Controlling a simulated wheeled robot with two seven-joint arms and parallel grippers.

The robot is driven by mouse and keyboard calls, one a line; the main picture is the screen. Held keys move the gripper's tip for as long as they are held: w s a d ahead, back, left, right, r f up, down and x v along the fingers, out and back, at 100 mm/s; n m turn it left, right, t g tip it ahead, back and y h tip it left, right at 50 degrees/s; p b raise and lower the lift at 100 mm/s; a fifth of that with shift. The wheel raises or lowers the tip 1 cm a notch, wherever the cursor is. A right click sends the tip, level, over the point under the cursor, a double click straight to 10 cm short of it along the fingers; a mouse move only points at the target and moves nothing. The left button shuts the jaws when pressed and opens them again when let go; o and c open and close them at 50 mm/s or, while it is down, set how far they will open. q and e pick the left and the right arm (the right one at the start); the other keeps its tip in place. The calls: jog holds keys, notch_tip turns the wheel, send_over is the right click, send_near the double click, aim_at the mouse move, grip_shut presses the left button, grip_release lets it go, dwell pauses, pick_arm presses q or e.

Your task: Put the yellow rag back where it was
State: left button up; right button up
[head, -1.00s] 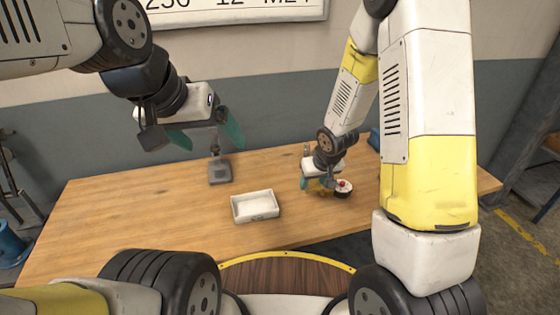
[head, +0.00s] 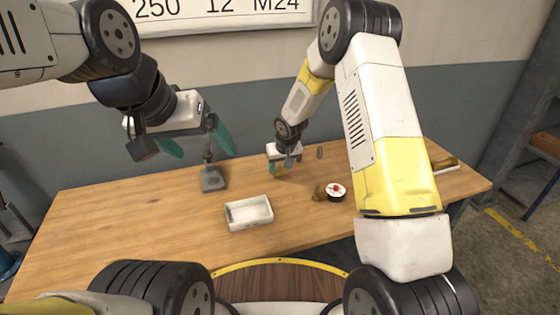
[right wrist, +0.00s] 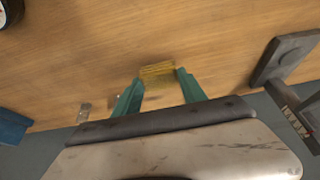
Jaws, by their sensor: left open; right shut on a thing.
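My right gripper (head: 281,172) is over the back middle of the wooden table, shut on the yellow rag. In the right wrist view the rag (right wrist: 157,71) is a small folded yellow piece between the two teal fingertips. In the head view the gripper mostly hides it, and I cannot tell whether it touches the table. My left gripper (head: 205,153) is open and empty, raised above the table's back left part.
A white tray (head: 262,222) stands at the middle front of the table (head: 110,225). A grey stand (head: 213,181) is behind it. A round black-and-white thing with a red top (head: 336,191) and a brown object (head: 319,192) sit to the right. A blue object (right wrist: 12,127) shows in the wrist view.

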jog(key=shift+f, duration=1.3)
jog(key=shift+f, duration=0.1)
jog(key=o, duration=1.3)
